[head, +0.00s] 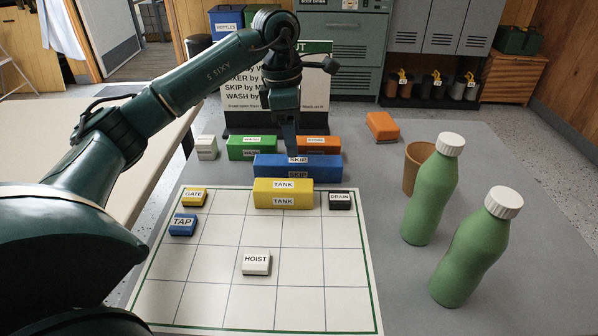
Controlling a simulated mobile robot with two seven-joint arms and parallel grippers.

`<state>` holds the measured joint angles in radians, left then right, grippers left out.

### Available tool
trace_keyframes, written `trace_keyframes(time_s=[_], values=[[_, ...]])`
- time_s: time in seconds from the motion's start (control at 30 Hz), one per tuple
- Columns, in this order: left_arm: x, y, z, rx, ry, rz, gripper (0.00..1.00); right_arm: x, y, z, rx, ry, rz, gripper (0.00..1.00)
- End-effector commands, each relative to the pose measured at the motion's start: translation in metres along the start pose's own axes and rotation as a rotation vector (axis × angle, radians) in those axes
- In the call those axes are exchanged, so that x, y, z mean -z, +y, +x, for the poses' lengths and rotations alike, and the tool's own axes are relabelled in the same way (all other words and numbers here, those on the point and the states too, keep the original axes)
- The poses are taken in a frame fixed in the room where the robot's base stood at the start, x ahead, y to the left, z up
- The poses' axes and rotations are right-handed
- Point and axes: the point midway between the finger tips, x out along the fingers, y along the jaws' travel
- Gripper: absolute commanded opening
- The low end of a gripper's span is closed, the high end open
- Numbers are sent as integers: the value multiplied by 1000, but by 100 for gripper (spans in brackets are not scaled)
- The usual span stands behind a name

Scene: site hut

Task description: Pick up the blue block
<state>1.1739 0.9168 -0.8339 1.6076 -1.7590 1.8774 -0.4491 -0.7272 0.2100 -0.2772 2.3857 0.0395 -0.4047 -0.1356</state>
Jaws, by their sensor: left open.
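A long blue block labelled SKIP (330,164) lies behind the yellow TANK block (265,200), at the back of the white grid board (215,305). A smaller blue block labelled TAP (183,225) sits at the board's left side. My left gripper (290,148) is open and points down at the SKIP block, near its middle. Its fingers overlap the block's upper edge in the picture; I cannot tell whether they touch it. My right gripper is out of view.
Green WASH (253,153), orange (318,150) and white (206,153) blocks stand behind. GATE (194,202), DRAIN (340,205) and HOIST (256,268) blocks sit on the board. Two green bottles (432,195) (474,250) and a brown cup (414,170) stand right. The sign (245,100) rises behind.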

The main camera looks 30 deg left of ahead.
Motion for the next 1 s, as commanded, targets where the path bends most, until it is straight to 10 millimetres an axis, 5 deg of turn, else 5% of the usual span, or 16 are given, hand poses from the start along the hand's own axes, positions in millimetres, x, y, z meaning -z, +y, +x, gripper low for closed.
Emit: trace_keyframes(time_s=[0.6,0.87,1.0], values=[[-3,-8,68,1,-3,1,62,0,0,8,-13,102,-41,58],[-3,-8,69,1,-3,2,62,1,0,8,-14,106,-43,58],[-3,-8,69,1,-3,2,50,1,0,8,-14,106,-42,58]])
